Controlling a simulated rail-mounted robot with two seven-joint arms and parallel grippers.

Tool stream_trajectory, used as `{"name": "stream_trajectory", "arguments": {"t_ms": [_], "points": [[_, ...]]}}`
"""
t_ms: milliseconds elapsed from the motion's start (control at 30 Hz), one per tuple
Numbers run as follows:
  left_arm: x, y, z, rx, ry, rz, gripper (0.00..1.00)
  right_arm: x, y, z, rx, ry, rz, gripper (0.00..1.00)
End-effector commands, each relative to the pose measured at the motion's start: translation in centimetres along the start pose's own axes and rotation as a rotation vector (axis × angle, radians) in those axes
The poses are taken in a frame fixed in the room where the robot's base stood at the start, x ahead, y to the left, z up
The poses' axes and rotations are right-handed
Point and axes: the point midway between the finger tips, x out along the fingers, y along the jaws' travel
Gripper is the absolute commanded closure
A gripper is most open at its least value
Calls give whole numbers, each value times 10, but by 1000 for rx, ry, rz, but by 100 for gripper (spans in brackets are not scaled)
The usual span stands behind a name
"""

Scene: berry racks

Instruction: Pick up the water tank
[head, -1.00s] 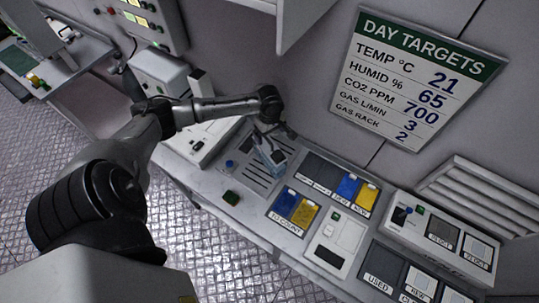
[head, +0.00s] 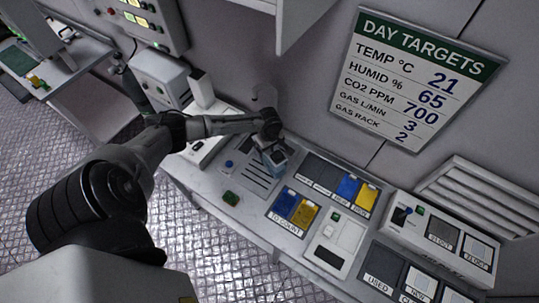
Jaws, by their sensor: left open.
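A small pale-blue, see-through container, which looks like the water tank (head: 279,161), stands on the bench beside a slotted plate (head: 256,176). My left gripper (head: 271,150) is open, pointing down over it from the wall side. The fingers are small and dark here and hide part of the container. I cannot tell whether they touch it. My right gripper is not in view.
Blue and yellow cards lie in a labelled tray (head: 276,216) to the right, with more card slots behind. A white device (head: 335,244) and a switch box (head: 445,240) stand further right. A pale curved spout (head: 264,95) is behind my arm.

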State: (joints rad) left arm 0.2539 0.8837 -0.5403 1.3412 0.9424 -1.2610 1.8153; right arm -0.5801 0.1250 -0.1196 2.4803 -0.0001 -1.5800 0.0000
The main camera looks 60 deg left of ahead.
Motion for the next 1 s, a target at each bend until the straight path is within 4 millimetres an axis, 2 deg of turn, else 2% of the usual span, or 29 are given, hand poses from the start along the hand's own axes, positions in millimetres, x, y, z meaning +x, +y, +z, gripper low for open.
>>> {"name": "stream_trajectory", "arguments": {"t_ms": [233, 1000], "points": [[1, 0, 0, 0, 0, 0, 7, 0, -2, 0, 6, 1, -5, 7], [1, 0, 0, 0, 0, 0, 81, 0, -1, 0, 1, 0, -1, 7]]}}
